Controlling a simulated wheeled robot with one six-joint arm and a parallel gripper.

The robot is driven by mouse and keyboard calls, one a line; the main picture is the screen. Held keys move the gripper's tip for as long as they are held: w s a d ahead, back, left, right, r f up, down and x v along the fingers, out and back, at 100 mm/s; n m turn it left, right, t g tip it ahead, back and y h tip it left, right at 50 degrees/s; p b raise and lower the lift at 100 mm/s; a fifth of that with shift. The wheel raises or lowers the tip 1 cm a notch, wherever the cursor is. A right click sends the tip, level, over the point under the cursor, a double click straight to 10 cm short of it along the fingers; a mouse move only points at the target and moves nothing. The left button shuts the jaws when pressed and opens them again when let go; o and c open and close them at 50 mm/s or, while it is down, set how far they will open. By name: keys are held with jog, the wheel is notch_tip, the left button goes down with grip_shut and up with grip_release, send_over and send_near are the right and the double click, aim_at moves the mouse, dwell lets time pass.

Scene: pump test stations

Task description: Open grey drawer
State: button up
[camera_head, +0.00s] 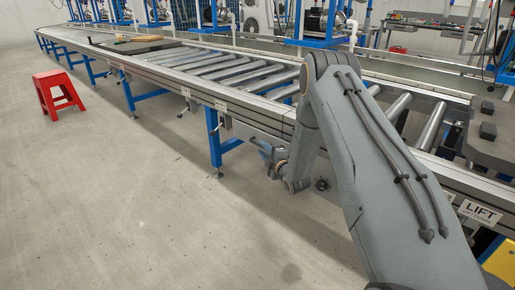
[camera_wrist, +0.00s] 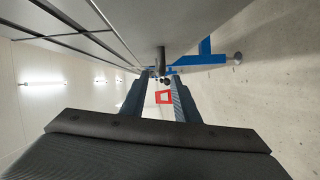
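I cannot make out a grey drawer in either view. My gripper (camera_head: 266,155) hangs beside the near side of the roller conveyor, a little below its rail, in the head view. In the wrist view my gripper (camera_wrist: 160,82) is open. Its two dark fingers stand apart, with nothing held between them. The wrist view is rolled sideways, with the floor at right and the ceiling lights at left. My arm hides part of the conveyor in the head view.
The roller conveyor (camera_head: 226,98) runs along the aisle on blue legs (camera_head: 213,137), with small levers on its side. A red stool (camera_head: 57,93) stands on the floor at left; it also shows between the fingers (camera_wrist: 163,97). The aisle floor is otherwise clear.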

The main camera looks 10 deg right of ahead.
aim_at(259, 145)
jog(key=shift+b+x, duration=0.65)
jog(key=shift+x, duration=2)
grip_shut()
